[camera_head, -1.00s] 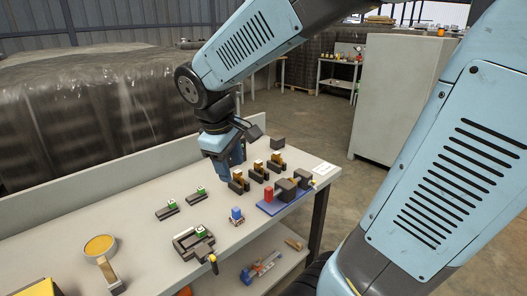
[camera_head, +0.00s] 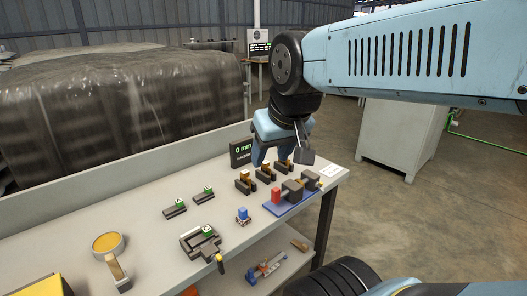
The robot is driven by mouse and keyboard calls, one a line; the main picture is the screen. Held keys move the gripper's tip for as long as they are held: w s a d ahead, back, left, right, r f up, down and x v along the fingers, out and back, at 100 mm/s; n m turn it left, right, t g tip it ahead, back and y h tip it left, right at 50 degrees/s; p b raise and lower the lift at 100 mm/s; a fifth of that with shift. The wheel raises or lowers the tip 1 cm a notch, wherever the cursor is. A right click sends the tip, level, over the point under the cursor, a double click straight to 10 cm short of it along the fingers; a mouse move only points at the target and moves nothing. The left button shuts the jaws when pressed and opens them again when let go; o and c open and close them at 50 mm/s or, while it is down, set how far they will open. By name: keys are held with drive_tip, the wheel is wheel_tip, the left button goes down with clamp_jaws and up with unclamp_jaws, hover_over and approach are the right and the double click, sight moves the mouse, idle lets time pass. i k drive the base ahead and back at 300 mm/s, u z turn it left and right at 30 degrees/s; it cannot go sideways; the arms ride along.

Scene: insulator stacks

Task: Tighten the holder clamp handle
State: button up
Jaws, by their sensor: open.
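The holder clamp (camera_head: 200,243) is a dark, angular block near the front edge of the white table, with a small green-topped part in it. A short handle with a yellow tip (camera_head: 219,261) sticks out at its front, over the table edge. My gripper (camera_head: 272,158) points down over the back right of the table, well behind and to the right of the clamp. It is open and apart from the clamp handle. I see nothing between its fingers, though they are small and partly overlapped by the objects behind.
Several dark blocks with orange-brown tops (camera_head: 266,174) stand below and near my gripper. A blue plate (camera_head: 291,203) bears a red block and grey blocks. A "0 mm" display (camera_head: 241,152) stands at the back.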

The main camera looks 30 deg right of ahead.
sight(217, 259)
drive_tip(key=z, duration=0.25)
drive_tip(key=k, duration=1.7)
drive_tip(key=u, duration=0.75)
drive_tip(key=i, duration=1)
drive_tip(key=z, duration=0.05)
